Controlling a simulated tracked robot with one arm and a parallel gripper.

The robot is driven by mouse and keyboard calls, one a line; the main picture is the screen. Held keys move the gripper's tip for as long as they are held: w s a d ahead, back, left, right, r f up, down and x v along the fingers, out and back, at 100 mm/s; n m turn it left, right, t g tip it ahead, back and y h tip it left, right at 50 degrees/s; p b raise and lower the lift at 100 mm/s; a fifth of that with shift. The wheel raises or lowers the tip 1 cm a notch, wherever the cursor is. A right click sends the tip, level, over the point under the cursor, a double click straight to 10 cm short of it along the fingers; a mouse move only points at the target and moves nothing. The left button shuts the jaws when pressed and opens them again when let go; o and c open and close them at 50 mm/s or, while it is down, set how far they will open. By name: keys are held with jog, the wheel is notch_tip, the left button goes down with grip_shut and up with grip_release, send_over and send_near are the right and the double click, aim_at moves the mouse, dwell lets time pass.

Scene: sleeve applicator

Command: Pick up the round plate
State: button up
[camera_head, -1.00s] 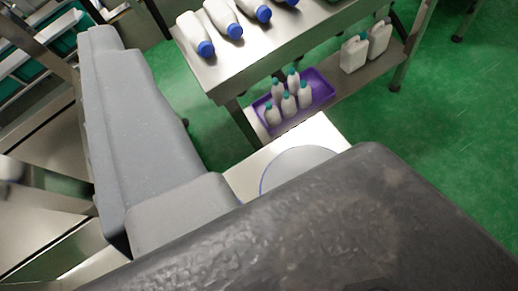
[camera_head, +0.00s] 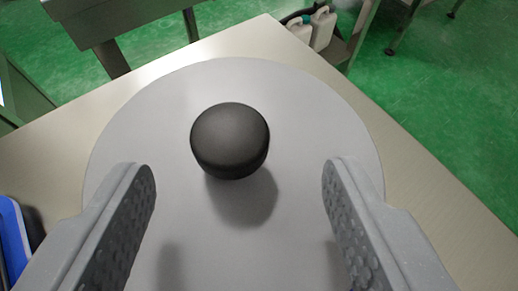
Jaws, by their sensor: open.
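The round plate (camera_head: 300,110) is a large flat light-grey disc on a pale table. A dark rounded knob (camera_head: 230,138) stands up near its middle and casts a shadow on it. My gripper (camera_head: 238,178) is open, with one grey textured finger at the left and one at the right. The fingers are over the plate, on either side of the knob and apart from it. Nothing is between the fingers but the knob, which shows a little beyond the tips. The plate's near edge is out of view.
The pale table (camera_head: 420,180) has bare surface right of the plate and a corner at the top. A blue object (camera_head: 12,240) is at the left edge. White jugs (camera_head: 322,28) stand on a shelf beyond, and a metal bench (camera_head: 110,20) is at the upper left. Green floor surrounds it.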

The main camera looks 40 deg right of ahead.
aim_at(228, 158)
jog(key=b+x, duration=0.1)
jog(key=x, duration=0.4)
jog(key=shift+w, duration=0.25)
jog(key=shift+a+r, duration=0.1)
jog(key=c, duration=1.2)
